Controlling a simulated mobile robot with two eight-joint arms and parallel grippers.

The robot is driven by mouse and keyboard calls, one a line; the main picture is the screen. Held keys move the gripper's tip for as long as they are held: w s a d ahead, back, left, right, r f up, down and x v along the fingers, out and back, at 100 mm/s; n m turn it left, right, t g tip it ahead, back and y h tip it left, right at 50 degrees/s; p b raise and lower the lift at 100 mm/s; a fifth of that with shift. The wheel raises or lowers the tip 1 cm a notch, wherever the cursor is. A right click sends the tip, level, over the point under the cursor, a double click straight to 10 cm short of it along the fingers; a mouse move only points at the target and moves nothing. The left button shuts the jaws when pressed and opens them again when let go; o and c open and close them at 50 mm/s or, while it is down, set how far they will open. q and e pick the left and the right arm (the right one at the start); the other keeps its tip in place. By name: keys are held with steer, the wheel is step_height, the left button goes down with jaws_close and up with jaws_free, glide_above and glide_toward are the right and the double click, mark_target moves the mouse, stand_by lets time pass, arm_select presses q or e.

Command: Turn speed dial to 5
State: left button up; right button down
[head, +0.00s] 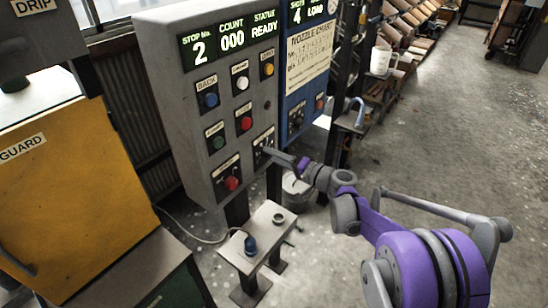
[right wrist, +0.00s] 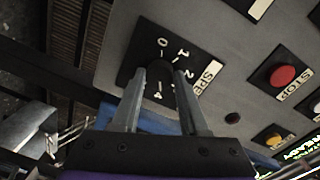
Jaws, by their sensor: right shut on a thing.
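The speed dial's black plate (right wrist: 150,38) is on the face of the grey control box (head: 163,75), at its lower right in the head view. In the right wrist view it shows white marks 0, 1, 2 and 4 and a partly covered SPEED label. My right gripper (right wrist: 160,72) is shut on the dial's knob, one finger on each side. The fingers hide most of the knob, and I cannot tell which number it points at. In the head view my right gripper (head: 271,153) reaches the dial from the right. My left gripper is not in view.
A red STOP button (right wrist: 283,76) sits near the dial; more buttons are on the box. The display (head: 230,40) reads stop 2, count 000, READY. A blue box (head: 300,110) adjoins on the right. A small stand (head: 262,232) is below. Floor at right is open.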

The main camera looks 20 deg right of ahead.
steer(key=m+y+b, duration=0.1)
steer(key=m+b, duration=0.1)
steer(key=m, duration=0.8)
steer(key=shift+m, duration=0.4)
stand_by(0.4)
steer(key=shift+c, duration=2.1)
jaws_free()
steer(key=b+v, duration=0.1)
steer(key=v, duration=1)
steer(key=shift+w+r, duration=0.1)
steer(key=shift+w, duration=0.05)
